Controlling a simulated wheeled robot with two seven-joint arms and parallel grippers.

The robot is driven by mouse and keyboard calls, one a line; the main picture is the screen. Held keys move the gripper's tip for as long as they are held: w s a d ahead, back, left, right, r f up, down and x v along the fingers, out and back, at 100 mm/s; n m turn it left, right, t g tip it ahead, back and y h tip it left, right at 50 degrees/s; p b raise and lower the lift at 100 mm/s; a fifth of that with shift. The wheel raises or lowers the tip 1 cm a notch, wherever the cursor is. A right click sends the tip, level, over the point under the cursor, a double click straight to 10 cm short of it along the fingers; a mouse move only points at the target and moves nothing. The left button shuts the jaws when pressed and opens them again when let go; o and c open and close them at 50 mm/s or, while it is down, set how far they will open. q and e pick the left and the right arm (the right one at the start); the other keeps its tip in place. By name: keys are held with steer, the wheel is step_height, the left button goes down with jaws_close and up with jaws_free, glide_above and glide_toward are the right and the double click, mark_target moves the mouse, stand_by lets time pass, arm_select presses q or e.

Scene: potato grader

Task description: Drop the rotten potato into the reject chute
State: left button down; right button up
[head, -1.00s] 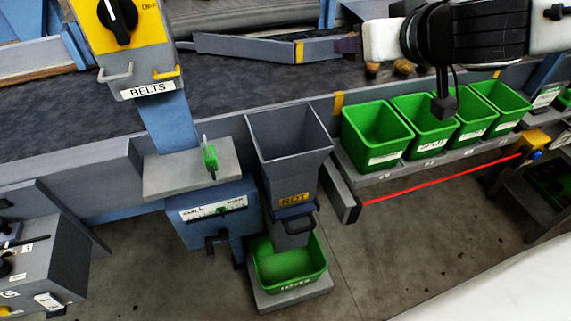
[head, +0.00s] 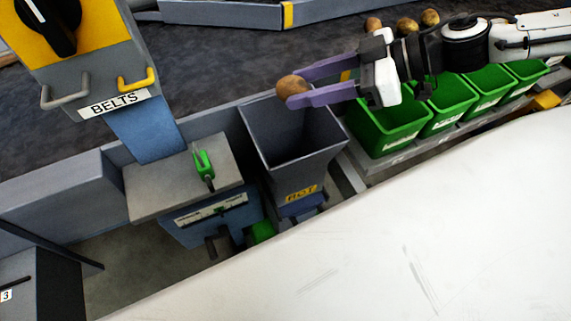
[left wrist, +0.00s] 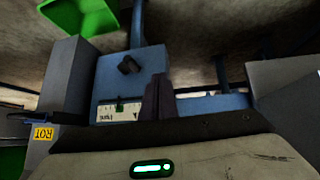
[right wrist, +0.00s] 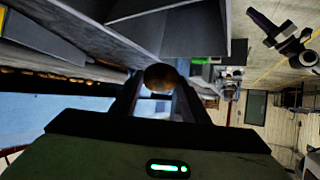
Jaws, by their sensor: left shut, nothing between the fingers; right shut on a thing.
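My right gripper (head: 297,92) comes in from the right with purple fingers shut on a brown potato (head: 292,89). In the right wrist view the potato (right wrist: 161,77) sits between the fingertips. My left gripper (left wrist: 157,96) shows in the left wrist view, with dark fingers shut together and empty, in front of a blue box. The left gripper is not in the head view. The chute's ROT label (left wrist: 43,133) also shows in the left wrist view.
Several green bins (head: 376,146) stand right of the chute. A grey BELTS control post (head: 110,80) with a yellow panel is at the left. Other potatoes (head: 405,26) lie on the dark belt behind.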

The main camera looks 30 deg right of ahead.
step_height(320, 180, down, 5)
steer(key=b, duration=0.4)
steer(key=shift+f+b, duration=0.2)
steer(key=shift+b, duration=0.1)
steer(key=shift+r, duration=0.1)
steer(key=o, duration=1.2)
steer(key=shift+c, duration=0.2)
